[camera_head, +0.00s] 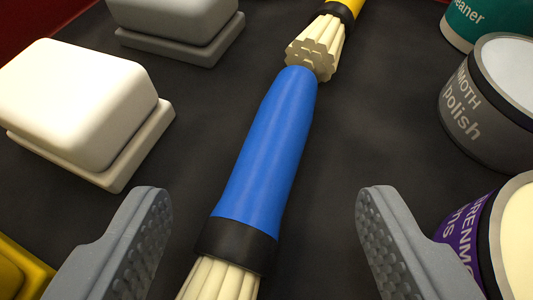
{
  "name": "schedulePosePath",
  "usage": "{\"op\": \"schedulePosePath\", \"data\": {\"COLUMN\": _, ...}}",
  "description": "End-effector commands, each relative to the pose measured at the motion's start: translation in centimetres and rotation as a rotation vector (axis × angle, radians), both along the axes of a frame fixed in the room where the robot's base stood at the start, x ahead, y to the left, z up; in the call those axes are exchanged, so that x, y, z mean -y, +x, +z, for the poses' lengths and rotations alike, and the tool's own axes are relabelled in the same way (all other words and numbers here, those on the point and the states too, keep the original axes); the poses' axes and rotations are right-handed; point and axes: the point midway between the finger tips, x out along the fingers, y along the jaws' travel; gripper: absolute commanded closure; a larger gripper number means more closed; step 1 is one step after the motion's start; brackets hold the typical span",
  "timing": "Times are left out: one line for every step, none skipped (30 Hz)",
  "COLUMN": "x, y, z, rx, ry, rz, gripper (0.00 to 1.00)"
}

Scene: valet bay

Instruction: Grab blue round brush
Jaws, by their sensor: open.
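The blue round brush (266,150) lies in the middle of the view. It has a blue handle, a black collar (236,245) and cream bristles (218,282) that run out of the bottom edge. My gripper (265,215) is open, with one grey ridged finger to the left of the brush and one to the right. Clear gaps show between each finger and the brush, and nothing is held. The bristle tips are outside the picture.
A yellow-handled brush (345,8) lies beyond, its cream bristles close to the blue handle's end. A white block (75,95) and a grey block (175,18) sit at left, a yellow item (15,275) at lower left. Grey (475,115), teal (478,22) and purple (463,240) tins line the right.

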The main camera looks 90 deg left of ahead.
Motion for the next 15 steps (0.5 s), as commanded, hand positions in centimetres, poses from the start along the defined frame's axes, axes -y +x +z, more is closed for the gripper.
{"op": "schedulePosePath", "data": {"x": -0.7, "y": -0.1, "z": -0.4, "rx": -0.001, "ry": 0.002, "rz": 0.002, "gripper": 0.4}}
{"op": "schedulePosePath", "data": {"x": -1.1, "y": -0.1, "z": -0.6, "rx": -0.001, "ry": 0.002, "rz": 0.002, "gripper": 0.4}}
{"op": "schedulePosePath", "data": {"x": -1.5, "y": -0.2, "z": -0.8, "rx": -0.001, "ry": 0.002, "rz": 0.002, "gripper": 0.4}}
{"op": "schedulePosePath", "data": {"x": -1.7, "y": -0.2, "z": -0.9, "rx": -0.001, "ry": 0.002, "rz": 0.001, "gripper": 0.4}}
{"op": "schedulePosePath", "data": {"x": -1.9, "y": -0.2, "z": -1.0, "rx": -0.001, "ry": 0.002, "rz": 0.001, "gripper": 0.4}}
{"op": "schedulePosePath", "data": {"x": -2.1, "y": -0.2, "z": -1.1, "rx": -0.001, "ry": 0.002, "rz": 0.0, "gripper": 0.4}}
{"op": "schedulePosePath", "data": {"x": -2.2, "y": -0.2, "z": -1.2, "rx": 0.0, "ry": 0.001, "rz": -0.001, "gripper": 0.4}}
{"op": "schedulePosePath", "data": {"x": -2.2, "y": -0.2, "z": -1.2, "rx": 0.0, "ry": 0.001, "rz": -0.001, "gripper": 0.4}}
{"op": "schedulePosePath", "data": {"x": -2.2, "y": -0.2, "z": -1.2, "rx": 0.0, "ry": 0.0, "rz": -0.002, "gripper": 0.4}}
{"op": "schedulePosePath", "data": {"x": -2.2, "y": -0.2, "z": -1.2, "rx": 0.001, "ry": 0.0, "rz": -0.002, "gripper": 0.4}}
{"op": "schedulePosePath", "data": {"x": -2.2, "y": -0.2, "z": -1.2, "rx": 0.001, "ry": 0.0, "rz": -0.002, "gripper": 0.4}}
{"op": "schedulePosePath", "data": {"x": -2.2, "y": -0.2, "z": -1.1, "rx": 0.001, "ry": 0.0, "rz": -0.002, "gripper": 0.4}}
{"op": "schedulePosePath", "data": {"x": -2.2, "y": -0.2, "z": -1.1, "rx": 0.001, "ry": 0.0, "rz": -0.002, "gripper": 0.4}}
{"op": "schedulePosePath", "data": {"x": -2.2, "y": -0.2, "z": -1.1, "rx": 0.001, "ry": 0.0, "rz": -0.002, "gripper": 0.48}}
{"op": "schedulePosePath", "data": {"x": -2.2, "y": -0.2, "z": -1.1, "rx": 0.001, "ry": 0.0, "rz": -0.002, "gripper": 0.59}}
